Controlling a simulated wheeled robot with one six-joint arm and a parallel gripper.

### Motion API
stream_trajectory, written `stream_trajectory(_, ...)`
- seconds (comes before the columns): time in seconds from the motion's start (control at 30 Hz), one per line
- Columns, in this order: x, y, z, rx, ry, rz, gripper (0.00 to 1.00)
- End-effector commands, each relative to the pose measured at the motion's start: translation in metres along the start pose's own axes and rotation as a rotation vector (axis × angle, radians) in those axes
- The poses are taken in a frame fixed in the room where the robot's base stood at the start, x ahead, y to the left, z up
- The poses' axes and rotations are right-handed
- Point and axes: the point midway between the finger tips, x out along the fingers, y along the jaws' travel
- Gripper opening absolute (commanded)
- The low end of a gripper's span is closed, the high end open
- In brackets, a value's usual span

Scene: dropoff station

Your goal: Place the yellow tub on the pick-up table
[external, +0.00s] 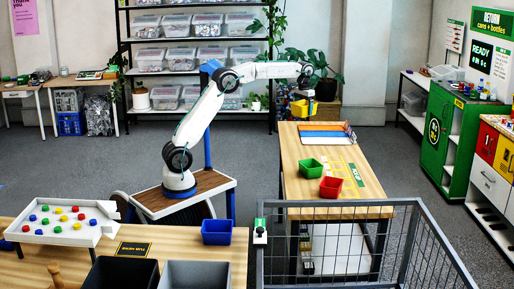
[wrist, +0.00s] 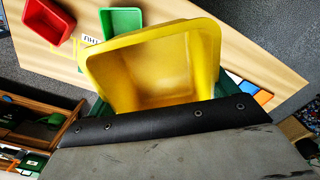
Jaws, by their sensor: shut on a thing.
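The yellow tub (wrist: 160,65) fills the middle of the wrist view, its open top facing the camera. My gripper (wrist: 165,110) is shut on it at its near side; the fingertips are mostly hidden behind the dark wrist edge. In the external view the yellow tub (external: 302,107) hangs below my gripper (external: 304,95), above the far left part of the pick-up table (external: 351,197). The table has a wooden top with yellow markings. A green tub (external: 310,168) and a red tub (external: 330,187) stand on it, apart from the yellow one.
A blue tub (external: 217,232) is on the separate front left table (external: 190,252). The yellow-marked area right of the green tub looks clear.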

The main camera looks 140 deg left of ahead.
Motion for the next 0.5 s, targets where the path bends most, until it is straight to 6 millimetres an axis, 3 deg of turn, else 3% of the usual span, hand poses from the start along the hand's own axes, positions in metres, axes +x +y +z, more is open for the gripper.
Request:
stream_trajectory(0.1, 0.0, -0.033, -0.011, -0.056, 0.001, 0.0, 0.63)
stream_trajectory(0.37, 0.001, -0.083, -0.025, -0.138, 0.002, 0.001, 0.63)
stream_trajectory(0.5, 0.032, -0.079, -0.023, -0.132, -0.002, 0.0, 0.63)
